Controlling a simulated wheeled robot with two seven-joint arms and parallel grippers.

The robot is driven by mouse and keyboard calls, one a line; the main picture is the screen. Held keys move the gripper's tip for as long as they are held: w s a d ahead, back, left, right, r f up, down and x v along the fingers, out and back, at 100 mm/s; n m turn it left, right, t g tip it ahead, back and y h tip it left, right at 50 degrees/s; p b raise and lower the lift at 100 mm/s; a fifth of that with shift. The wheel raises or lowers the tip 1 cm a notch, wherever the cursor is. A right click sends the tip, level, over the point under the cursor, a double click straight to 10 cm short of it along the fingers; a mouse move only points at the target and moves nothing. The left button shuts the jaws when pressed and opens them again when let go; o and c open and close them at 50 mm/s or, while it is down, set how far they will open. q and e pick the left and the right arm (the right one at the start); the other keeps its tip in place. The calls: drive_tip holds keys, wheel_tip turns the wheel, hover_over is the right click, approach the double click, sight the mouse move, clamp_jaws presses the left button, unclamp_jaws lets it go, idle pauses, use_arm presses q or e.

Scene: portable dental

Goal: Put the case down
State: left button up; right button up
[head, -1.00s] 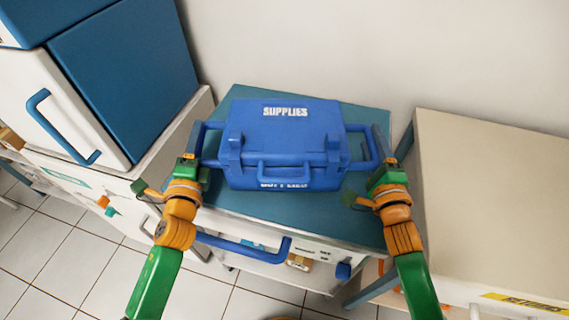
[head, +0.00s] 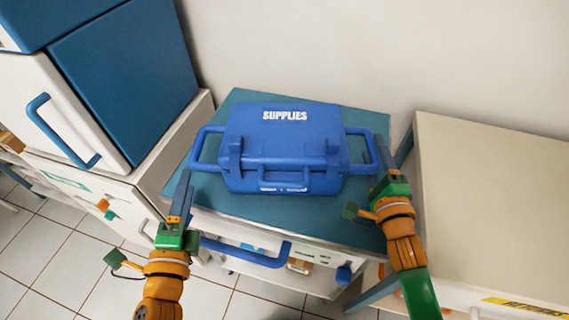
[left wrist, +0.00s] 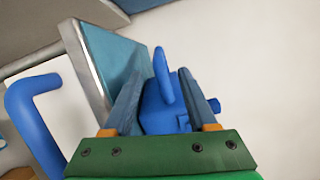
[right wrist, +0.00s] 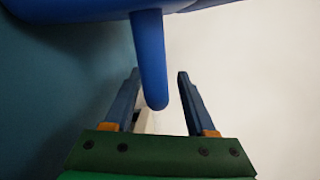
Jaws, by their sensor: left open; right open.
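The blue case (head: 283,140), marked SUPPLIES, rests upright and closed on the teal top of the cabinet (head: 240,215). It has a loop handle on each side and one in front. My left gripper (head: 183,185) is open and empty, apart from the left side handle (head: 205,148) and nearer the front edge. In the left wrist view the case (left wrist: 165,105) shows beyond the open fingers (left wrist: 155,85). My right gripper (head: 383,160) is open by the right side handle (head: 365,150). In the right wrist view that handle (right wrist: 150,60) reaches down close to the open fingertips (right wrist: 158,75).
A white cabinet with a blue door (head: 125,75) stands at the left. A beige-topped unit (head: 490,200) stands at the right across a narrow gap. A blue drawer handle (head: 245,250) sticks out in front. The wall is close behind the case.

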drive_tip(key=s, duration=1)
drive_tip(key=shift+s+d, duration=0.2)
drive_tip(key=shift+d, duration=0.15)
use_arm(q)
drive_tip(key=shift+s, duration=0.1)
